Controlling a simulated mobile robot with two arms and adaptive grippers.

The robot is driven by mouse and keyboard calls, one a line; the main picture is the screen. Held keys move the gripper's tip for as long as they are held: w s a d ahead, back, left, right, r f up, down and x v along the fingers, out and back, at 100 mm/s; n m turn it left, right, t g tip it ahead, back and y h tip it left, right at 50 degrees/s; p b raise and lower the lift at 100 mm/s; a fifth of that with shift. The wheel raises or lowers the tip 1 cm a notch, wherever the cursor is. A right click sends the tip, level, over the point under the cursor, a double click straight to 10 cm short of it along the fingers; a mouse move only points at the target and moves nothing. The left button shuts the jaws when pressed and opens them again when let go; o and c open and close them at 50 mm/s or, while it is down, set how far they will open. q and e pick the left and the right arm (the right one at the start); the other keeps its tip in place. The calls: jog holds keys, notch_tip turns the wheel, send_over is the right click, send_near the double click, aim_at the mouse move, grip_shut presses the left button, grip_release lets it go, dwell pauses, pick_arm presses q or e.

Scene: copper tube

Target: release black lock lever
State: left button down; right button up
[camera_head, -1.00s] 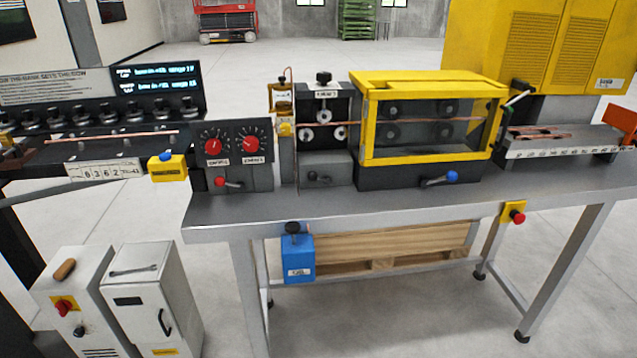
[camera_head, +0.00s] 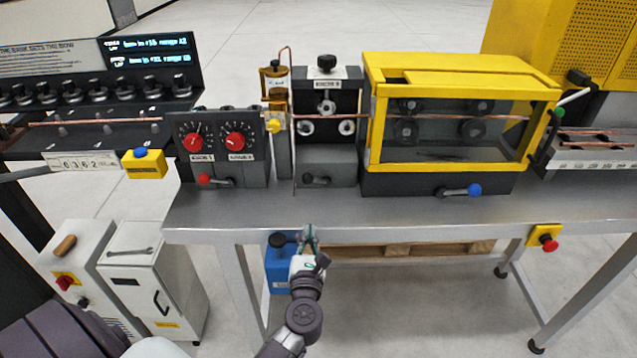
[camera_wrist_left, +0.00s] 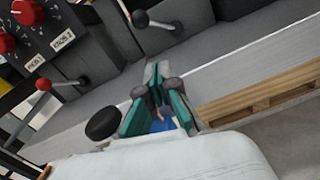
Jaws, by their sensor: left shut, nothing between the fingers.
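The black lock lever (camera_head: 318,180) is a short handle with a black ball end on the front of the grey block below the rollers. In the left wrist view the black lever (camera_wrist_left: 143,20) shows at the top, beyond my fingers. My left gripper (camera_head: 309,236) is shut and empty in front of the bench's front edge, below the lever and apart from it. Its green-padded fingers (camera_wrist_left: 155,80) also show in the left wrist view, pointing toward the bench. My right gripper is out of view.
A red-ball lever (camera_head: 211,180) stands left of the black one, and a blue-ball lever (camera_head: 466,190) stands right. The bench top before the levers is clear.

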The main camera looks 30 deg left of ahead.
pick_arm(q)
notch_tip(320, 180, up, 2)
jog(key=n, duration=0.2)
jog(key=p, duration=0.3)
send_near(316, 180)
jog(key=shift+y, duration=0.3)
jog(key=w+a, duration=0.1)
jog(key=a, duration=0.1)
jog(key=w+a+f, duration=0.1)
jog(key=w+a, duration=0.1)
jog(key=shift+f, duration=0.2)
jog(key=shift+w+a, duration=0.4)
jog(key=shift+w, duration=0.1)
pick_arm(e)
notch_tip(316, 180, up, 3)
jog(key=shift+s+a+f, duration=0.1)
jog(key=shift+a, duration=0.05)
pick_arm(q)
jog(key=shift+w, duration=0.15)
